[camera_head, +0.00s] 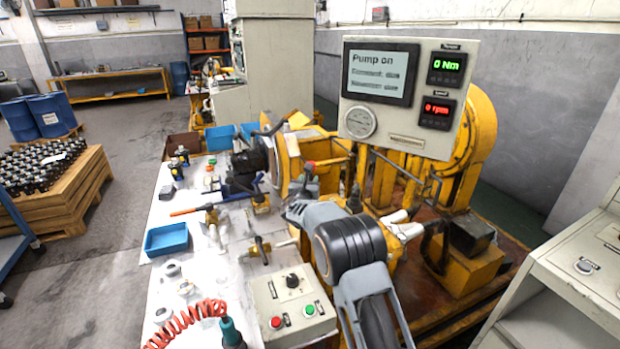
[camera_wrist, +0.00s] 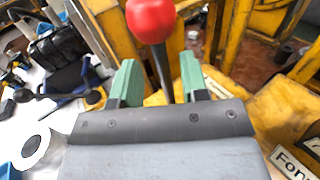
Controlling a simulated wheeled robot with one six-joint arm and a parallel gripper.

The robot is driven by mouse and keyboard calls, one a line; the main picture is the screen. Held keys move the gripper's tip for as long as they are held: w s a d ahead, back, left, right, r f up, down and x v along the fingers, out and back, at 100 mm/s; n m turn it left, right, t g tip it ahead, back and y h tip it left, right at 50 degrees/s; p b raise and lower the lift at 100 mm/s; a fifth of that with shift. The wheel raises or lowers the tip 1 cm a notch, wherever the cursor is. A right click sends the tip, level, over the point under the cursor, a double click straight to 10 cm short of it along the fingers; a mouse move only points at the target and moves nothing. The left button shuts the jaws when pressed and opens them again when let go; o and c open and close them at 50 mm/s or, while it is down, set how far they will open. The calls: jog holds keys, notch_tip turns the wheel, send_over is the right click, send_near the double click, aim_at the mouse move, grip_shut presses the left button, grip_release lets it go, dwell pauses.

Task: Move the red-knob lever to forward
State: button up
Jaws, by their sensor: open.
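The red knob (camera_wrist: 152,18) tops a thin dark lever shaft (camera_wrist: 162,72) in the wrist view. My gripper (camera_wrist: 160,62) has its two green fingers apart, one on each side of the shaft, below the knob. The shaft shows in the gap, and I see no clear contact. The lever's base is hidden behind the gripper body. A plate beginning "Forw" (camera_wrist: 293,166) lies at the lower right of the wrist view. In the head view the red knob (camera_head: 309,167) is small, just beyond my wrist, which hides most of the lever.
A display panel (camera_head: 402,95) reads "Pump on", 0 Nm and 0 rpm. Yellow machine frames (camera_head: 480,130) stand close behind and to the right. A control box (camera_head: 290,304) with red and green buttons and a blue tray (camera_head: 166,239) sit on the bench.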

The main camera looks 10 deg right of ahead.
jog(key=shift+x, duration=1.05)
jog(key=shift+c, duration=0.3)
grip_shut()
